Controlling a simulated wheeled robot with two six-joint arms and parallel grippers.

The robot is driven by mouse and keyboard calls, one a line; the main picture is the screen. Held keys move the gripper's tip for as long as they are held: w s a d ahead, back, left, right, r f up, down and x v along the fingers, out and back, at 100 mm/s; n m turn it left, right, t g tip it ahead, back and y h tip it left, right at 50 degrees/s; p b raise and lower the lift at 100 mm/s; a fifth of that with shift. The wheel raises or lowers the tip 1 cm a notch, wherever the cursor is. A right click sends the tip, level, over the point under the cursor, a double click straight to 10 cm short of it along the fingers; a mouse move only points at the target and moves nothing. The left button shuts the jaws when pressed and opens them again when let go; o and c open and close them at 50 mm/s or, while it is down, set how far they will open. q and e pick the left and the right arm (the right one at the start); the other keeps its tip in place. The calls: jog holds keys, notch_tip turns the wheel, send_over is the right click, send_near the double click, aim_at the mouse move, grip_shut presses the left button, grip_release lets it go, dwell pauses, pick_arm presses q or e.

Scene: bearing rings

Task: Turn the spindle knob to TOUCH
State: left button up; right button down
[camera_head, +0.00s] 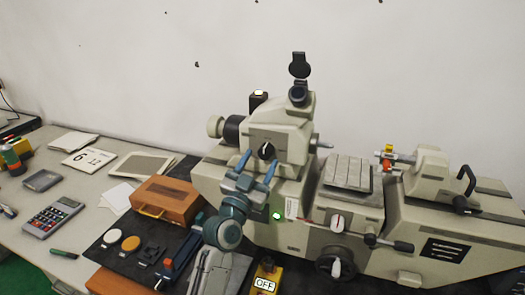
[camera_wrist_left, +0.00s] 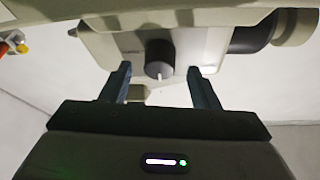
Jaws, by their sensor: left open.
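A black round knob (camera_head: 266,151) with a white pointer mark sits on the front of the beige machine's upper head. It also shows in the left wrist view (camera_wrist_left: 159,58), its white mark toward the bottom of the picture. My left gripper (camera_head: 259,159) is open in front of this head, its two blue fingers apart. In the left wrist view the gripper (camera_wrist_left: 159,68) has one finger on each side of the knob, with gaps on both sides. Contact is not visible. Any lettering around the knob is too small to read. My right gripper is not in view.
A yellow box (camera_head: 265,278) reads OFF. A brown wooden case (camera_head: 166,200) and a calculator (camera_head: 54,216) lie to the left.

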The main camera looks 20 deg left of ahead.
pick_arm(q)
jog(key=shift+x, duration=1.15)
